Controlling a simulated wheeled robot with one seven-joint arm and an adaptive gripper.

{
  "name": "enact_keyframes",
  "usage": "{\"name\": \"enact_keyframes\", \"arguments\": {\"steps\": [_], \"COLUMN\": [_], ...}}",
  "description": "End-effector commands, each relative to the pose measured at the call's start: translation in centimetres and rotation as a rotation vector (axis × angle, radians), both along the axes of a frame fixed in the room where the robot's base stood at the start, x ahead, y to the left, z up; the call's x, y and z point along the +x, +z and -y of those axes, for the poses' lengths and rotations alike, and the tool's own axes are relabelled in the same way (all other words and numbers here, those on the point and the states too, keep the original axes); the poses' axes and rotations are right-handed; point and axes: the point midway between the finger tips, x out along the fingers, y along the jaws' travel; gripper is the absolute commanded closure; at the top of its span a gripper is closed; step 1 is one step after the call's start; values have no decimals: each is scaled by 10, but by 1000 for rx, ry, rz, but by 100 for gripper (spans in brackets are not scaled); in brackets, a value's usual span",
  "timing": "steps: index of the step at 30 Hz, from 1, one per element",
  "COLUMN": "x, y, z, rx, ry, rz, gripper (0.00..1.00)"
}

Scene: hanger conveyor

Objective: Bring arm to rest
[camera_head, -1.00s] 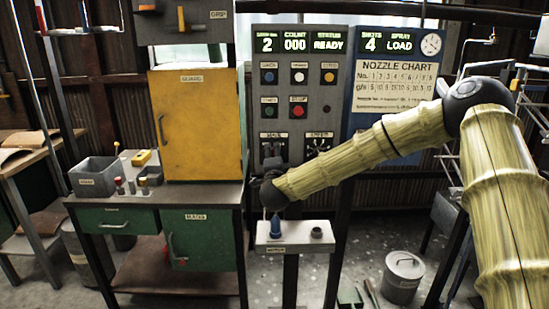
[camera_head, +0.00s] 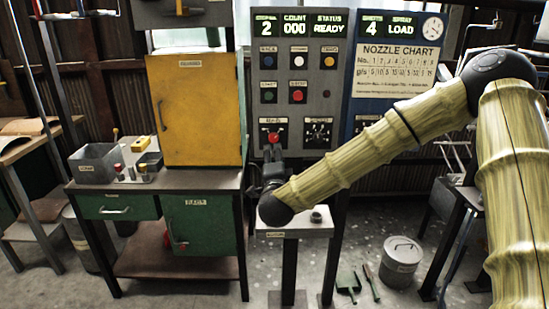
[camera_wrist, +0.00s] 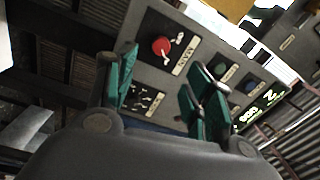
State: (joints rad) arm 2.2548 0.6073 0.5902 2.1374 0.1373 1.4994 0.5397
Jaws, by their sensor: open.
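My gripper (camera_head: 268,158) is in front of the lower part of the grey control panel (camera_head: 340,60), pointing up, just below a red knob (camera_head: 273,138). In the wrist view, my gripper's green fingers (camera_wrist: 163,85) are spread apart with nothing between them. The red knob (camera_wrist: 160,46) shows beyond them on the panel. The forearm ends over a small pale stand (camera_head: 318,230) and hides its left part. I cannot see whether the blue nozzle is still there.
A yellow cabinet (camera_head: 203,110) stands on the bench at left, with a grey bin (camera_head: 96,165) and small tools beside it. The nozzle chart board (camera_head: 396,70) is behind my arm.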

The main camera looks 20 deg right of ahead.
Motion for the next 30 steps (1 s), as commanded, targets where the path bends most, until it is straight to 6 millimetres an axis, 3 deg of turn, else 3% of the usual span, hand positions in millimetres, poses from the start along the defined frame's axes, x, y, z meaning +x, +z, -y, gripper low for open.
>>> {"name": "enact_keyframes", "arguments": {"steps": [7,11,14,20,26,30], "x": [0,-4,-13,-52,-113,-167], "y": [-1,-22,-61,-163,-260,-320], "z": [0,-9,-24,-55,-74,-80], "rx": [-2,-35,-92,-249,-398,-500], "ry": [1,29,83,235,400,521], "rz": [-3,-48,-130,-355,-582,-741], "gripper": [48,48,48,48,48,48]}}
